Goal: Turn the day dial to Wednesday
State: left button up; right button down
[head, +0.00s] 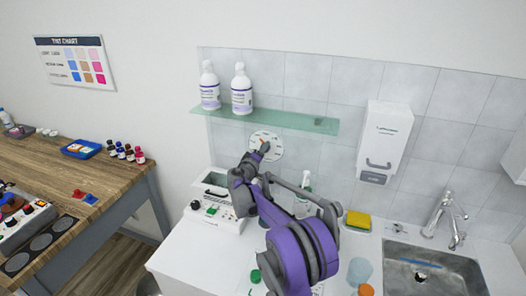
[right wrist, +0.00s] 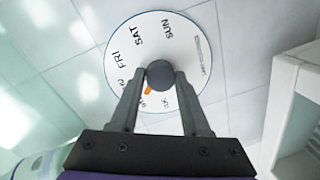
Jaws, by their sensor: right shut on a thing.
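The day dial (head: 277,151) is a round white disc on the tiled wall, below the glass shelf. In the right wrist view the dial (right wrist: 190,50) shows SUN, SAT and FRI along its upper and left rim; the lower labels are partly hidden by the fingers and unreadable. A dark round knob (right wrist: 160,72) sits at its centre. An orange pointer (right wrist: 148,90) sticks out from the knob toward the lower left, between my fingers. My right gripper (right wrist: 161,82) is shut on the knob; in the head view the gripper (head: 262,154) reaches the dial. My left gripper is out of view.
The glass shelf (head: 280,115) with two white bottles is just above the dial. A white device (head: 215,212) and a spray bottle (head: 304,190) stand on the counter near my arm. A dispenser (head: 385,140) hangs to the right, above a yellow sponge (head: 358,220) and the sink.

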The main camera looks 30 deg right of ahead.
jog(key=shift+c, duration=1.9)
grip_release()
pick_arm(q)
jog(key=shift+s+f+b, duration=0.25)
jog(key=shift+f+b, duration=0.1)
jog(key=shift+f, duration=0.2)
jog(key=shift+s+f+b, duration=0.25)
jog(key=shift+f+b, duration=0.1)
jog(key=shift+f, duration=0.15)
pick_arm(e)
jog(key=v, duration=1.1)
jog(key=shift+w, duration=0.1)
